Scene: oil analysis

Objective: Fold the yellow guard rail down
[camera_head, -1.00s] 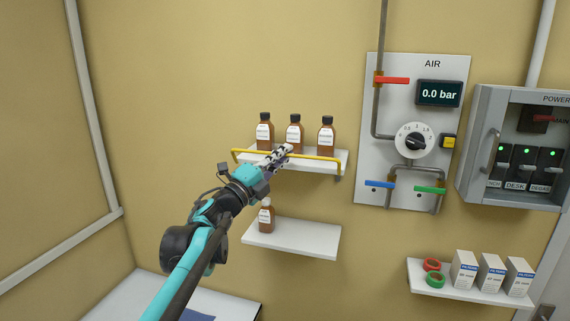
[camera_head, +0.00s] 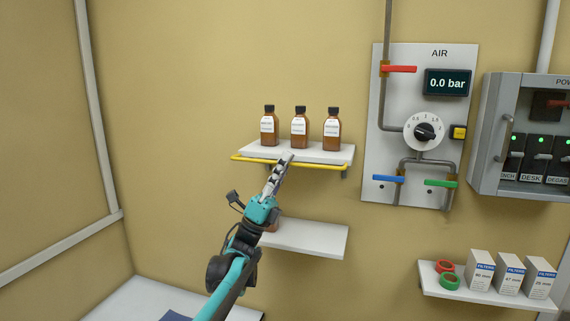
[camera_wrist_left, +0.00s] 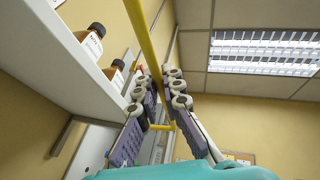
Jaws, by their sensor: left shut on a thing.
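The yellow guard rail (camera_head: 256,160) runs along the front of the upper shelf (camera_head: 335,154), at or just below its edge in the head view. My left gripper (camera_head: 287,158) is shut on the rail near its middle. In the left wrist view the rail (camera_wrist_left: 146,45) passes between the two fingers of the left gripper (camera_wrist_left: 162,90). Three brown bottles with black caps, the middle one (camera_head: 300,130) among them, stand upright on the upper shelf. My right gripper does not show.
A lower shelf (camera_head: 310,238) holds a brown bottle, mostly hidden behind my left arm. To the right are the air panel (camera_head: 408,105), a grey power box (camera_head: 485,165) and a shelf with filter boxes (camera_head: 480,268) and tape rolls (camera_head: 447,273).

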